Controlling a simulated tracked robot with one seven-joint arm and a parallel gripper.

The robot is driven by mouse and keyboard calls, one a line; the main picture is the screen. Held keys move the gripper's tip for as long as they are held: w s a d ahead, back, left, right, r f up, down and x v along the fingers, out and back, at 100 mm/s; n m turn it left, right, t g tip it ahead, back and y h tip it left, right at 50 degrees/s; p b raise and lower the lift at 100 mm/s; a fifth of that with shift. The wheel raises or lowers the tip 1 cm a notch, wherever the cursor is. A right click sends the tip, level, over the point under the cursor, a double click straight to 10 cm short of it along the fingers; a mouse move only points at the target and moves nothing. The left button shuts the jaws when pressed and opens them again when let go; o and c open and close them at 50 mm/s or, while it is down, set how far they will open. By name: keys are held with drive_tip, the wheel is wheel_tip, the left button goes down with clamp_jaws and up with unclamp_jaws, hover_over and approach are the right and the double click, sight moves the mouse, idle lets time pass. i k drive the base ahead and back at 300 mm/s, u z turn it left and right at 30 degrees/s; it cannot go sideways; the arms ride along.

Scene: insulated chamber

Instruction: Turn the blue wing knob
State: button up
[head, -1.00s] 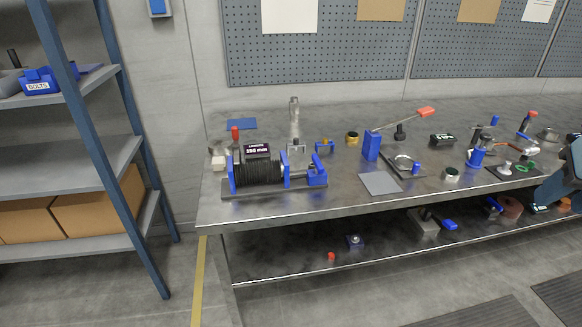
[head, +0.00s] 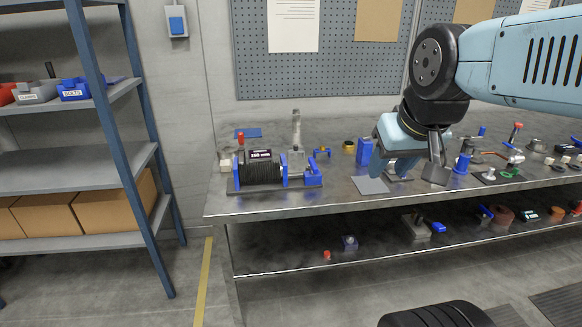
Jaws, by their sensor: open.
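I cannot tell for sure which blue part is the wing knob. Another blue knob-like part (head: 438,227) is on the lower shelf beside a grey block. My gripper (head: 408,176) is open over the middle of the bench, fingers pointing down. It is to the right of the small blue winged part and apart from it. It hides part of the bench items behind it.
The steel bench (head: 300,206) has several tools crowded at its right. A blue block (head: 364,151) is close to my gripper's left. A flat grey plate (head: 370,185) lies near the front edge. A shelf rack (head: 75,165) with bins and boxes stands at the left.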

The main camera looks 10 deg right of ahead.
sight(314, 169)
drive_tip(key=u, duration=0.1)
drive_tip(key=i, duration=1)
drive_tip(key=u, duration=0.4)
drive_tip(key=k, duration=1.15)
drive_tip(key=z, duration=0.95)
drive_tip(key=i, duration=0.8)
drive_tip(key=z, duration=0.05)
